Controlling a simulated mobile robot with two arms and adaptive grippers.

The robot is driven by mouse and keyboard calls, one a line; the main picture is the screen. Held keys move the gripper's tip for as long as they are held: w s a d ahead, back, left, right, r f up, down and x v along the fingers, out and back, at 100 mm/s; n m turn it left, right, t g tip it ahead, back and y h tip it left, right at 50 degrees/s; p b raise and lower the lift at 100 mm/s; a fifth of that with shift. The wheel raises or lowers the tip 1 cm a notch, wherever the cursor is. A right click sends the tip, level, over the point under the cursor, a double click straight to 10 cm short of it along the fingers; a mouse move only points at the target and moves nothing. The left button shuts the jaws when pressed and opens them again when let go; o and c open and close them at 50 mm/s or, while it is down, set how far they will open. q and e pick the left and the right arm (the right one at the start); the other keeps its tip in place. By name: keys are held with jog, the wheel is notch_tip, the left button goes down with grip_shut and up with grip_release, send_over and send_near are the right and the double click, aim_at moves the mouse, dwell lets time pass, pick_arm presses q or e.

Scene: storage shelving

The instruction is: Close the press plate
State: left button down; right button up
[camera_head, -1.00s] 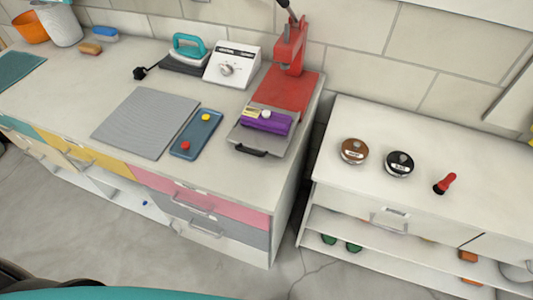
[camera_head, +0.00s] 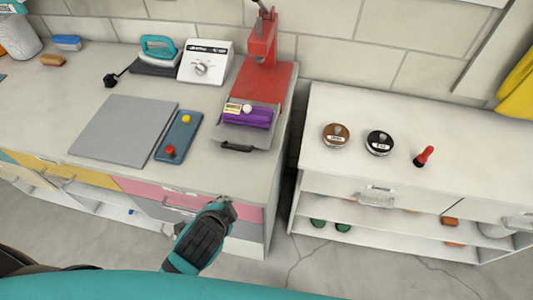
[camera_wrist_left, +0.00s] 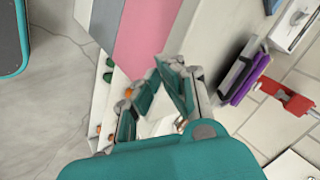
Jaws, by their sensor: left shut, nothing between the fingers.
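The red press (camera_head: 263,45) stands at the back right of the left counter, with a red base plate (camera_head: 264,84). A grey plate (camera_head: 232,134) with a black handle (camera_head: 236,148) lies flat in front of it, jutting toward the counter front. A purple folded piece (camera_head: 250,118) with a yellow label and a pale knob lies on it. My left gripper (camera_head: 224,206) is shut and empty, in front of the pink drawer, below and apart from the handle. The wrist view shows its fingers (camera_wrist_left: 168,88), the purple piece (camera_wrist_left: 246,82) and the red press (camera_wrist_left: 288,98) to the right.
A blue tray (camera_head: 178,136) with red and yellow knobs and a grey mat (camera_head: 125,130) lie left of the plate. A white control box (camera_head: 205,62) stands behind. A gap separates the counter from the right cabinet (camera_head: 420,115), which holds two round tins and a red-handled stamp.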

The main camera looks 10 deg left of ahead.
pick_arm(q)
jog(key=w+d+r+m+t, duration=0.1)
jog(key=d+r+m, duration=0.1)
jog(key=w+d+r+m+t, duration=0.1)
jog(key=d+r+m, duration=0.1)
jog(key=m, duration=0.1)
jog(key=w+d+r+m+t+h, duration=0.1)
jog(key=w+d+r+m+t, duration=0.1)
jog(key=m, duration=0.1)
jog(key=shift+w+d, duration=0.1)
jog(key=shift+d, duration=0.25)
jog(key=p+x, duration=0.1)
jog(key=x, duration=0.8)
jog(key=shift+w+d+p, duration=0.1)
jog(key=shift+w+p, duration=0.2)
jog(key=shift+w, duration=0.05)
jog(key=shift+w+p, duration=0.5)
jog(key=shift+w, duration=1.35)
